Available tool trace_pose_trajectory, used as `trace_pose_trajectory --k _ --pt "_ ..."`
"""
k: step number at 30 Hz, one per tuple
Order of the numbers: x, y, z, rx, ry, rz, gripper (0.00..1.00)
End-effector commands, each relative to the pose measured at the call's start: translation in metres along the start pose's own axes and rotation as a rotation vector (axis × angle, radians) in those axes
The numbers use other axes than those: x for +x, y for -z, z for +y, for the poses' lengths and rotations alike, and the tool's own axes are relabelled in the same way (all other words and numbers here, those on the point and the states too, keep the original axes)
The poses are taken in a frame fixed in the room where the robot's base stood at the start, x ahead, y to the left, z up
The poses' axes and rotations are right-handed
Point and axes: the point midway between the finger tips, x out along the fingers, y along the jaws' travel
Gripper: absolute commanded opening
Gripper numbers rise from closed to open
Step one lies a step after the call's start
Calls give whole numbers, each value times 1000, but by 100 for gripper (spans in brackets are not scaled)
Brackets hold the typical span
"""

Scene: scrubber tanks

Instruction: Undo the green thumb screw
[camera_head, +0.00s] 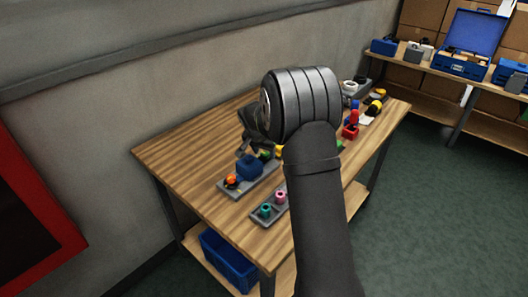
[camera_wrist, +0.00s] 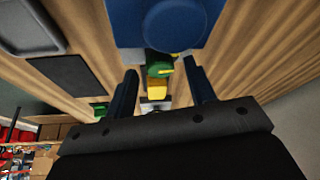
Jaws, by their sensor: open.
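The green thumb screw (camera_wrist: 159,68) shows in the wrist view between my fingertips in the picture, with a yellow part just below it. It sits at the edge of a blue tank (camera_wrist: 157,18). In the head view a green part (camera_head: 265,155) shows beside the blue tank (camera_head: 249,168), partly hidden by my arm. My gripper (camera_head: 249,148) is open above the tank's far side. In the wrist view its two dark fingers (camera_wrist: 160,75) stand apart on either side of the screw. I cannot tell how far they are from it, and I see no contact.
The tank stands on a grey tray (camera_head: 242,187) with an orange knob (camera_head: 232,181). A grey holder (camera_head: 268,216) with a teal and a pink piece lies in front. Red and yellow parts (camera_head: 352,128) stand at the right. The wooden table's (camera_head: 180,150) left part is clear.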

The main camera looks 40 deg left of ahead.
Motion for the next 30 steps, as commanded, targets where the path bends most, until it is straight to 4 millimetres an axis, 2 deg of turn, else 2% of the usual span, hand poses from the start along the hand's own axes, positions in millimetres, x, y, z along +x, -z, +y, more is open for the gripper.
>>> trace_pose_trajectory --k 10,15,17,30 --pt "4 0 0 0 0 0 48" --pt "4 0 0 0 0 0 15" --pt "4 0 0 0 0 0 5" --pt "4 0 1 -86 36 -1 5"
